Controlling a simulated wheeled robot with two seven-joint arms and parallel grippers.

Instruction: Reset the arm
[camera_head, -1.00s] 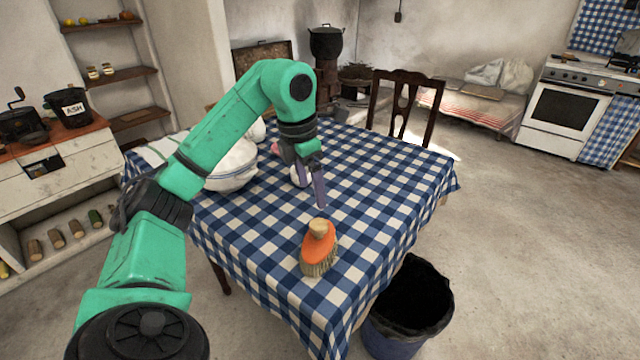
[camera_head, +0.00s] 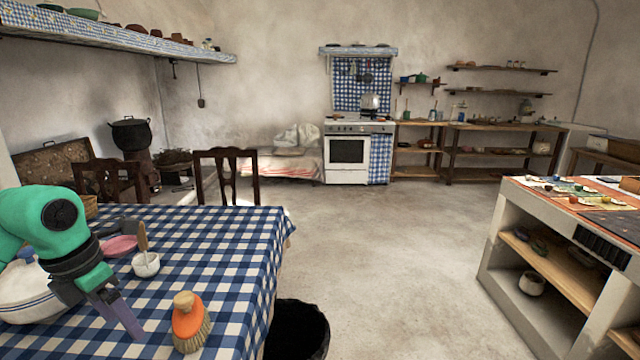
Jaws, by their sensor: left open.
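My left arm comes in from the left in the head view, a green arm with a dark wrist. My left gripper (camera_head: 122,312) is open and empty, its fingers pointing down over the checked table. An orange brush with a wooden knob (camera_head: 189,322) stands on the table just right of the gripper, apart from it. A large white bowl (camera_head: 27,292) is partly hidden behind my arm. My right gripper is not in view.
The blue-checked table (camera_head: 235,240) also bears a white cup with a wooden handle (camera_head: 146,264) and a pink dish (camera_head: 119,246). A dark bin (camera_head: 298,330) stands at its right edge. Open floor (camera_head: 400,250) lies between table and counter (camera_head: 540,310).

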